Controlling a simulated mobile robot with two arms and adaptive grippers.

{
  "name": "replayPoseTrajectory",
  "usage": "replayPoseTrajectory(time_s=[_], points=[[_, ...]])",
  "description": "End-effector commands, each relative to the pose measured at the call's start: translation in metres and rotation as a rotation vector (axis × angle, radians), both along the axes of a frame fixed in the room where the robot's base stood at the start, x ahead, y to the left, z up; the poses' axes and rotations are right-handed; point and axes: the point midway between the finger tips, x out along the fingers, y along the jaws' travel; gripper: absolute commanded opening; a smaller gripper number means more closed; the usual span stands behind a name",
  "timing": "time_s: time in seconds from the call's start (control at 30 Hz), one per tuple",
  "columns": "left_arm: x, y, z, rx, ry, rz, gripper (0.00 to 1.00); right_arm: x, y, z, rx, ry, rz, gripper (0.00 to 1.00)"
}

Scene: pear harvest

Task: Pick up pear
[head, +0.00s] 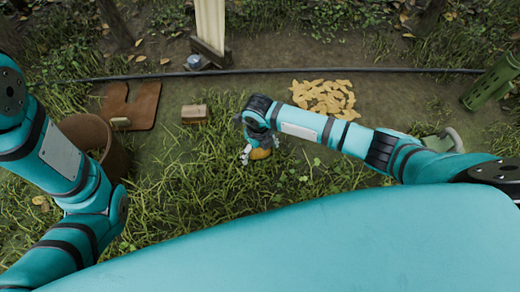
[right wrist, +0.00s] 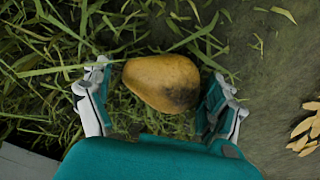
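A yellow-brown pear (right wrist: 160,80) with a dark patch on its lower right side lies on the grass, in the middle of the right wrist view. Its orange side shows small in the head view (head: 260,154). My right gripper (right wrist: 157,88) is open, with one finger on each side of the pear and a small gap at each side. In the head view, my right gripper (head: 258,149) points down at the grass, and its wrist partly hides the pear. My left arm shows at the left, but its gripper is not in view.
A brown basket (head: 118,160) stands at the left behind my left arm. A wooden block (head: 194,113) and a brown mat (head: 133,104) lie nearby. Yellow leaves (head: 324,97) lie beyond my right arm. A black hose (head: 290,71) crosses behind, and a green container (head: 490,85) is far right.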

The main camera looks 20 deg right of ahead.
Motion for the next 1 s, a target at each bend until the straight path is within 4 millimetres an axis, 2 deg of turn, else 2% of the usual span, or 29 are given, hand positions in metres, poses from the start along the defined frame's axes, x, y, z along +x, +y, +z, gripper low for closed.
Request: replayPoseTrajectory(time_s=[0.03,0.4,0.77,1.0], points=[[0.000,0.000,0.000,0.000,0.000,0.000,0.70,0.000,0.000,0.000,0.000,0.000,0.000,0.80],[0.000,0.000,0.000,0.000,0.000,0.000,0.70,0.000,0.000,0.000,0.000,0.000,0.000,0.34],[0.000,0.000,0.001,0.000,0.001,0.001,0.70,0.000,0.000,0.001,0.000,-0.001,0.000,0.34],[0.000,0.000,0.014,0.000,0.001,0.001,0.70,0.001,0.000,0.014,-0.001,-0.001,0.000,0.34]])
